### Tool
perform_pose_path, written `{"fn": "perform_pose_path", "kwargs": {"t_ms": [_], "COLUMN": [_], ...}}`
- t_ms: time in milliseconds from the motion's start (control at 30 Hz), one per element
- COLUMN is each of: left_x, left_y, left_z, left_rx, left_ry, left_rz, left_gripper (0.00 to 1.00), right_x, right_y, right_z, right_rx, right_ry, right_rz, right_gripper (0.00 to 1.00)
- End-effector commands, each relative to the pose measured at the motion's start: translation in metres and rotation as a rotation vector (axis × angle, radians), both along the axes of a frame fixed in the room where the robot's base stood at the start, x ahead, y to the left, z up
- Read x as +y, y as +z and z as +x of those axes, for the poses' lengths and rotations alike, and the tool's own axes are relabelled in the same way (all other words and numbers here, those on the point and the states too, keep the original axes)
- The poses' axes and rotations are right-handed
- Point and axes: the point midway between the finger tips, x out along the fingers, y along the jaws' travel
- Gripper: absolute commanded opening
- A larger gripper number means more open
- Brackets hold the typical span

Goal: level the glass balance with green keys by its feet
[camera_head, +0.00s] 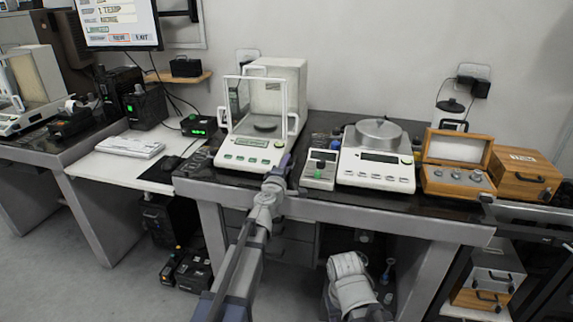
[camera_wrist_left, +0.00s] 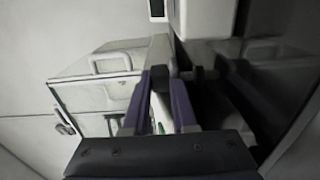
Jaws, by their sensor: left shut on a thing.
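The glass balance with green keys (camera_head: 256,142) stands on the dark-topped table, with a clear draft shield, white handles and a round pan inside. My left gripper (camera_head: 283,165) is low at its front right corner. Its purple fingers (camera_wrist_left: 163,90) are shut at that corner, seemingly on the front right foot, which the fingers mostly hide. A pale side of the balance with a handle (camera_wrist_left: 110,62) shows in the left wrist view. The level bubble cannot be made out. My right arm shows at the bottom of the head view, but its gripper cannot be seen.
Right of my left gripper are a small keyed device (camera_head: 319,170) and a second balance (camera_head: 377,158) with a round metal pan. A wooden weight box (camera_head: 456,181) stands open further right. A keyboard (camera_head: 130,146) lies on the lower white desk at left.

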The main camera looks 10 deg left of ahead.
Motion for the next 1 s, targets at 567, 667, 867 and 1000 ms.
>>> {"fn": "perform_pose_path", "kwargs": {"t_ms": [567,667,867,1000], "left_x": [-0.0080,-0.0079,-0.0082,-0.0084], "left_y": [-0.0002,-0.0003,-0.0003,-0.0003], "left_z": [0.0014,0.0018,0.0017,0.0013], "left_rx": [0.000,0.000,0.000,0.000], "left_ry": [0.325,0.383,0.463,0.493], "left_rz": [0.000,0.000,0.000,0.000], "left_gripper": [0.00,0.00,0.00,0.00], "right_x": [0.0000,0.0000,0.0000,0.0000], "right_y": [-0.0002,-0.0002,-0.0002,-0.0002], "right_z": [0.0000,0.0000,0.0000,0.0000], "right_rx": [0.000,0.000,0.000,0.000], "right_ry": [0.000,0.000,0.000,0.000], "right_rz": [0.000,0.000,0.000,0.000], "right_gripper": [0.50,0.50,0.50,0.50]}}
